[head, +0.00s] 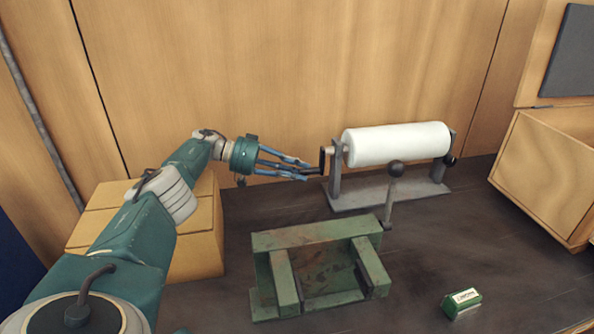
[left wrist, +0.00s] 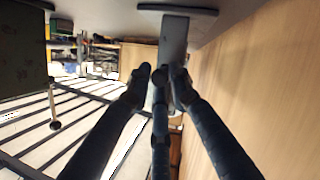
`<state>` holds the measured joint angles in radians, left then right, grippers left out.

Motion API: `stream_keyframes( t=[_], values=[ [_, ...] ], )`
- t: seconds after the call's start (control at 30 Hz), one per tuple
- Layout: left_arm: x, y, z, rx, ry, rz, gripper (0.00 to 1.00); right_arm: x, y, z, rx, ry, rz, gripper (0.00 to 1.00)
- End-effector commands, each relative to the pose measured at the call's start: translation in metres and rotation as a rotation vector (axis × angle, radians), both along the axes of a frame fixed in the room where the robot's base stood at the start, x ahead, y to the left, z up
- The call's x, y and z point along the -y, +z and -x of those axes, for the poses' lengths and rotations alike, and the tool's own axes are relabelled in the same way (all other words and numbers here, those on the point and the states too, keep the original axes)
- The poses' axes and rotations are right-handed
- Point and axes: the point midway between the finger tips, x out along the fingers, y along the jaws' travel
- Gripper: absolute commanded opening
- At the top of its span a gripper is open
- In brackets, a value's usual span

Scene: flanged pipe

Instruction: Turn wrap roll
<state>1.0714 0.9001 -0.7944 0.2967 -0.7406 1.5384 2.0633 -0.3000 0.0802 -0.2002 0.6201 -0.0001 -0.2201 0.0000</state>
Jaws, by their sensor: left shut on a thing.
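The white wrap roll (head: 398,144) lies level in a grey stand (head: 336,177) at the back of the bench. A dark crank (head: 322,160) sits at the roll's left end. My left gripper (head: 312,173) reaches in from the left and is shut on the crank's handle, which is mostly hidden by the fingers in the head view. In the left wrist view, which looks upside down, the fingers (left wrist: 160,78) close around the handle in front of the grey stand upright (left wrist: 174,40). My right gripper is not in view.
A worn green fixture (head: 315,236) with a ball-topped lever (head: 393,190) stands in front of the stand. A small green box (head: 462,302) lies at front right. A wooden crate (head: 545,175) stands at right.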

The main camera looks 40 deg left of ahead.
Motion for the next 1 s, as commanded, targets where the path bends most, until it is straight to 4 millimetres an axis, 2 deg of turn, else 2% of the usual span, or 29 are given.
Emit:
stream_keyframes(
  t=[0.03, 0.93, 0.97, 1.0],
  values=[
    [0.0028, -0.0124, 0.0046, -0.023, -0.011, -0.014, 0.00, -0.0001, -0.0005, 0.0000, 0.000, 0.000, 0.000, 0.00],
    [0.0060, -0.0129, 0.0060, -0.024, -0.014, -0.012, 0.00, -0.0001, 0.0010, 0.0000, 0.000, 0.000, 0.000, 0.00],
    [0.0059, -0.0128, 0.0061, -0.024, -0.014, -0.011, 0.26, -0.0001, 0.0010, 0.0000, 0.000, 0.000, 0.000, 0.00],
    [0.0059, -0.0127, 0.0060, -0.024, -0.014, -0.011, 0.34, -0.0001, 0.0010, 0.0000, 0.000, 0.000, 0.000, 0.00]
  ],
)
